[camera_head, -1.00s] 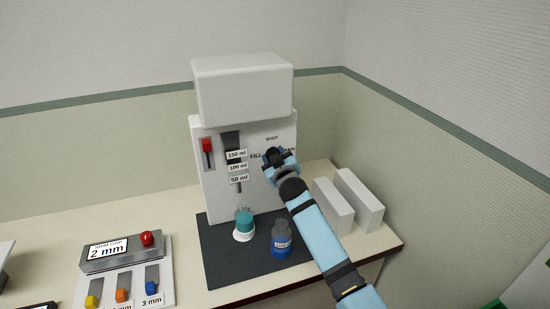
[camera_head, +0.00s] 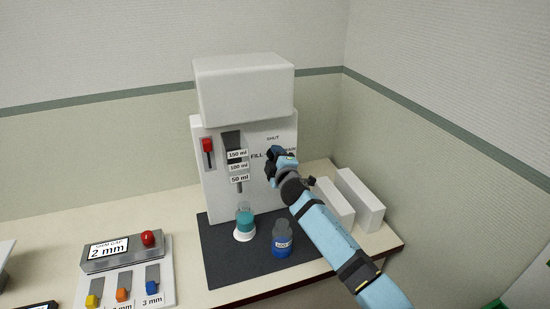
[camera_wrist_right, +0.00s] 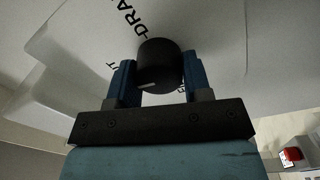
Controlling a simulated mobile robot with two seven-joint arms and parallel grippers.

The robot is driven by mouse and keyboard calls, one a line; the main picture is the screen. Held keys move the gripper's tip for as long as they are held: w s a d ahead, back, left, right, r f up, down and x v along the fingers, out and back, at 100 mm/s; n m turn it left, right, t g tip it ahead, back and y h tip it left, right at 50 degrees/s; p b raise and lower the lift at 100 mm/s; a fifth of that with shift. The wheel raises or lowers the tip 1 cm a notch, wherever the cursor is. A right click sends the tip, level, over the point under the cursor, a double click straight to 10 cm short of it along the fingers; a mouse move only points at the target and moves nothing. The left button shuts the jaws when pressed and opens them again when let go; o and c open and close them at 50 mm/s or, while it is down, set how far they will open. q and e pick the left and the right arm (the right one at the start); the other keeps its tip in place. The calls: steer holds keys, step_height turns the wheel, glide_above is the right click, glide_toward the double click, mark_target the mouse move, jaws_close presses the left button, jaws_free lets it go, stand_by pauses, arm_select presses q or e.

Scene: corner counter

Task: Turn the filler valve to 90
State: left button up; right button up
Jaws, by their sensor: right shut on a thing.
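The filler valve is a round black knob (camera_wrist_right: 158,60) with a short pale mark on its rim. It sits on the front of the white filler machine (camera_head: 215,185), among the words SHUT, FILL and DRAIN. My right gripper (camera_head: 272,156) is at the knob and hides it in the head view. In the right wrist view its blue fingers (camera_wrist_right: 158,82) are shut on the knob's two sides. A small glass jar (camera_head: 244,222) with teal liquid stands on a white round base below the spout. My left gripper is not in view.
A blue labelled bottle (camera_head: 282,240) stands on the dark mat (camera_head: 225,268), left of my right arm. White blocks (camera_head: 361,201) stand right of the machine. A grey box reading 2 mm (camera_head: 110,250) with a red button is at left. A red lever (camera_head: 208,148) is on the machine.

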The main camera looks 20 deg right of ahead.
steer(key=shift+n, duration=0.5)
steer(key=o, duration=0.9)
steer(key=s+p, duration=0.1)
steer(key=s, duration=0.3)
steer(key=s+p, duration=0.1)
steer(key=s, duration=0.4)
steer(key=s+p, duration=0.2)
steer(key=s, duration=0.2)
steer(key=shift+s+d+f, duration=0.2)
steer(key=shift+s+d, duration=0.05)
steer(key=shift+s, duration=0.15)
